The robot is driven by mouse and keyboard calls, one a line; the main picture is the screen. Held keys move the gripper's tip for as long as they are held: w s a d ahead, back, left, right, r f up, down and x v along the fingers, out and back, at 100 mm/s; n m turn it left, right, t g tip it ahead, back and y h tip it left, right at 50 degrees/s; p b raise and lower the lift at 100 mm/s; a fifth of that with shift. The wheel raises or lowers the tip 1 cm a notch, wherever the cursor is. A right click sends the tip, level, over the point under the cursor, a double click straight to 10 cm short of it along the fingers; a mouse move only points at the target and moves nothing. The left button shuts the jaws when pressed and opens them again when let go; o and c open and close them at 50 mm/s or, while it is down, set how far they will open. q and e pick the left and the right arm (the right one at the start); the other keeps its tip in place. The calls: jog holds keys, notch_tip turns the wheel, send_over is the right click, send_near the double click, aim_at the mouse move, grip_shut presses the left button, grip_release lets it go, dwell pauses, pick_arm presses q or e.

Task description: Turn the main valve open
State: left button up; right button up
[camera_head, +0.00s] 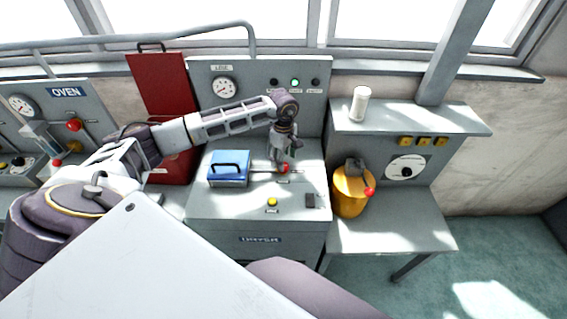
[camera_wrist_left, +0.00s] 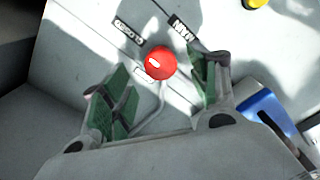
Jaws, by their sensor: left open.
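The main valve's red ball knob (camera_head: 283,168) sits on top of the grey middle console, at the end of a thin metal rod. In the left wrist view the red knob (camera_wrist_left: 160,63) is beside the labels CLOSED (camera_wrist_left: 128,33) and MAIN (camera_wrist_left: 182,28). My left gripper (camera_head: 284,157) points down over the knob. In the wrist view its green-padded fingers (camera_wrist_left: 160,88) are apart, one on each side of the knob and rod, with gaps showing. Whether either finger touches the knob cannot be told. My right gripper is out of view.
A blue lidded box (camera_head: 229,169) with a handle lies left of the valve. A yellow canister (camera_head: 350,192) stands right, below a shelf with a white cup (camera_head: 359,104). A red panel (camera_head: 160,95) stands behind my left forearm.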

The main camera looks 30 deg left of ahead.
pick_arm(q)
jog(key=shift+f, duration=1.75)
jog(key=c, duration=1)
